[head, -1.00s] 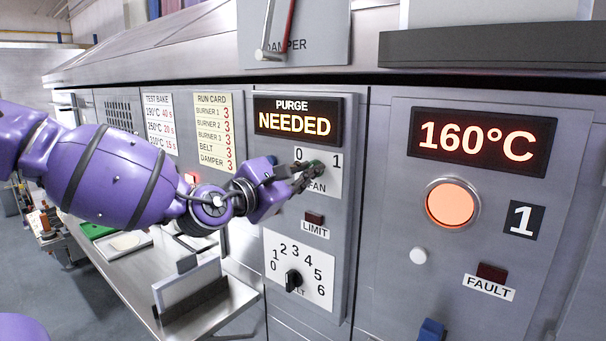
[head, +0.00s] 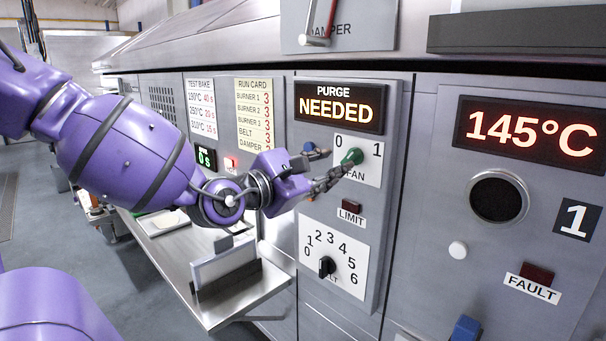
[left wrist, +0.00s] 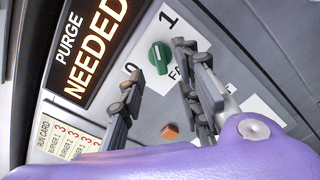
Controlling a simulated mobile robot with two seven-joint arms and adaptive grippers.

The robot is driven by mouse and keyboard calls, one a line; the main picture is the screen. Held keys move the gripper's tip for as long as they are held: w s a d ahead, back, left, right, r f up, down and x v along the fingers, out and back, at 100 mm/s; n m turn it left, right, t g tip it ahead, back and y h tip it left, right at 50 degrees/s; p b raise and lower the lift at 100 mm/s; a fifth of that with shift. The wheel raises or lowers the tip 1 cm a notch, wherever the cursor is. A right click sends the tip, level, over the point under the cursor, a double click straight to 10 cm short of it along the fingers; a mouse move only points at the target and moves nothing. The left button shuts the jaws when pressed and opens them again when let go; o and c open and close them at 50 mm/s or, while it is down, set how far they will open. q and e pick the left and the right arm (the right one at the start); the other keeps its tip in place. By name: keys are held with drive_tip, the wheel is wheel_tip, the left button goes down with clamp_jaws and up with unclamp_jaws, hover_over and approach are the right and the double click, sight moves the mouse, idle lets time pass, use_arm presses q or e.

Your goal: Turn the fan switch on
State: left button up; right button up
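The fan switch is a green knob (head: 352,157) on a white plate marked 0, 1 and FAN (head: 372,171). Its handle looks slanted up toward the 1. The knob appears clear of the fingers, though contact is hard to judge. My right gripper is not in view.
A PURGE NEEDED display (head: 340,104) is above the switch. A numbered dial (head: 326,266) and dark LIMIT lamp (head: 351,206) are below. At right are a 145°C display (head: 530,134), a dark round window (head: 497,199) and FAULT lamp (head: 537,274). A steel shelf (head: 240,301) juts out below.

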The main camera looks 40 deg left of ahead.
use_arm(q)
drive_tip(key=s, duration=0.7)
drive_tip(key=shift+a, duration=0.3)
